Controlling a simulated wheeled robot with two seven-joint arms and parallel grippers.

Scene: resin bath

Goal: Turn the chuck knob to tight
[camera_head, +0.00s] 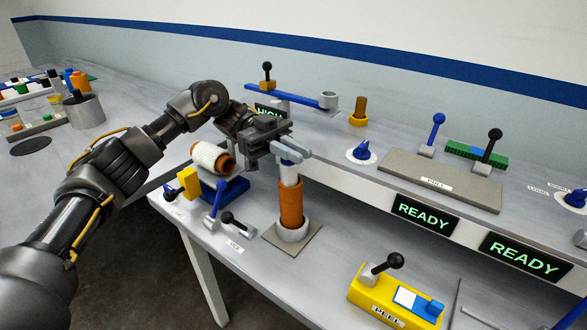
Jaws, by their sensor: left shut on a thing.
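My left gripper (290,152) comes in from the left and is shut on the pale upper end of an upright orange-brown cylinder (291,203). The cylinder's lower end sits in a white round collar on a square grey plate (271,244). A blue knob (576,198) stands at the far right edge, with small labels beside it that are too small to read surely. Another blue knob (363,151) stands on a white round base in the middle of the raised shelf. I cannot tell for sure which is the chuck knob. My right gripper is not in view.
A white-and-orange spool (212,158) lies on a blue cradle left of the cylinder. Levers stand in front of it. A yellow box (390,299) marked PEEL is at the front. A grey plate (438,180) and two READY displays (426,215) are to the right.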

